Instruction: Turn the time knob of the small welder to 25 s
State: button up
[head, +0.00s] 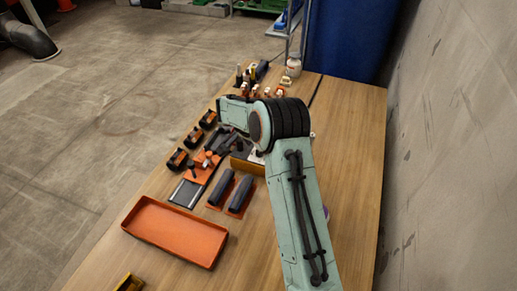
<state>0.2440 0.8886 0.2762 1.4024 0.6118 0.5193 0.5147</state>
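My arm reaches up the table from the bottom, and its end bends left and down. My gripper (226,141) seems to be the dark shape below the wrist, among dark parts on the table. Its fingers cannot be made out. An orange-and-brown box-like thing (245,166) with a pale top stands partly behind my arm; it may be the small welder, but I cannot be sure. No time knob or dial marking can be read. Whether my gripper touches anything cannot be told.
An orange tray (176,231) lies empty at the front left. Two dark bars on an orange base (232,193) lie beyond it. Several black-and-orange clamps (178,159) line the left edge. Bottles and small parts (292,67) stand at the far end. A wall is at right.

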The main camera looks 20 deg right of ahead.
jog(key=v, duration=0.8)
jog(key=shift+r, duration=0.2)
jog(key=shift+a, duration=0.1)
jog(key=f+n+y, duration=0.1)
jog(key=n, duration=0.2)
jog(key=f+n+t+y, duration=0.1)
jog(key=f+n, duration=0.1)
jog(key=n, duration=0.1)
jog(key=w+d+f+n+t+y, duration=0.1)
jog(key=n, duration=0.2)
jog(key=shift+f+n, duration=0.2)
jog(key=shift+n, duration=0.1)
jog(key=d, duration=0.1)
jog(key=s+d+f, duration=0.1)
jog(key=shift+s+d+f, duration=0.1)
jog(key=shift+d, duration=0.2)
jog(key=x, duration=0.6)
jog(key=shift+d, duration=0.1)
grip_shut()
